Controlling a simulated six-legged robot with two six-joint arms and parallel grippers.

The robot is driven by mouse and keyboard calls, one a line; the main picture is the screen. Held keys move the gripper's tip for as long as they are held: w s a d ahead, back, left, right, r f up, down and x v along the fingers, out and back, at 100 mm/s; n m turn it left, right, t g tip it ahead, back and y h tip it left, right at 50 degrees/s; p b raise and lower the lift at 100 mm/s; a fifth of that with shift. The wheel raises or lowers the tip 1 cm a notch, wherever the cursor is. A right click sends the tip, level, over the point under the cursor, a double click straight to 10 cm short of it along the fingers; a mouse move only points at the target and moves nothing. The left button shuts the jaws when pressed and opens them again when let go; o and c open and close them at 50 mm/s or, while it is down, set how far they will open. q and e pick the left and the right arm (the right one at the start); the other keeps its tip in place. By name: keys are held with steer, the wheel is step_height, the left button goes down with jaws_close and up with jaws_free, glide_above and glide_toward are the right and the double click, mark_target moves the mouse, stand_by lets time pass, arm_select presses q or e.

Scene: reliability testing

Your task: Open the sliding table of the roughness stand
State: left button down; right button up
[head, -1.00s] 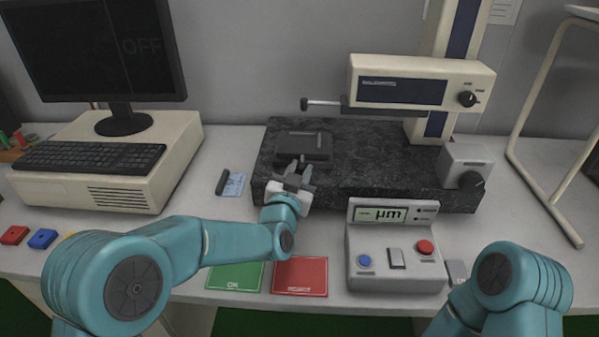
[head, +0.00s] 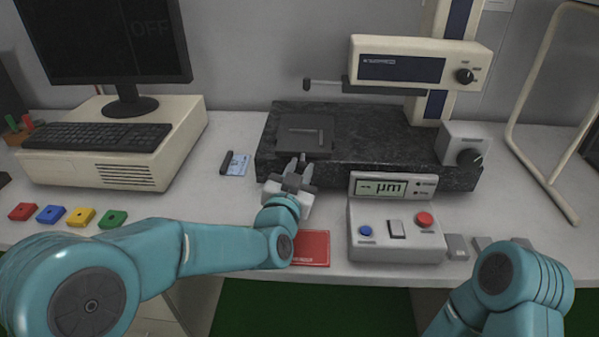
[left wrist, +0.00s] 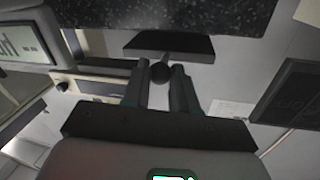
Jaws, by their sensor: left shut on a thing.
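The roughness stand is a dark granite slab (head: 395,150) with a cream column and drive unit (head: 418,62). The sliding table (head: 305,135) is a dark square plate on the slab's left part, its front edge close to the slab's front edge. In the left wrist view the table's dark plate (left wrist: 170,48) has a short stem with a round black knob (left wrist: 160,73). My left gripper (head: 296,168) is at the slab's front, and in the left wrist view its fingers (left wrist: 160,88) are shut around the knob. My right gripper is out of view; only my right arm shows.
A control box (head: 395,230) with a µm display stands right of my left gripper. A computer with a keyboard (head: 95,137) and several coloured blocks (head: 80,217) are at the left. A probe (head: 322,84) sticks out above the table.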

arm_select(q)
steer(key=c, duration=0.9)
jaws_free()
steer(key=shift+w, duration=0.1)
steer(key=v, duration=1.6)
steer(key=shift+s+a, duration=0.1)
steer(key=shift+s, duration=0.1)
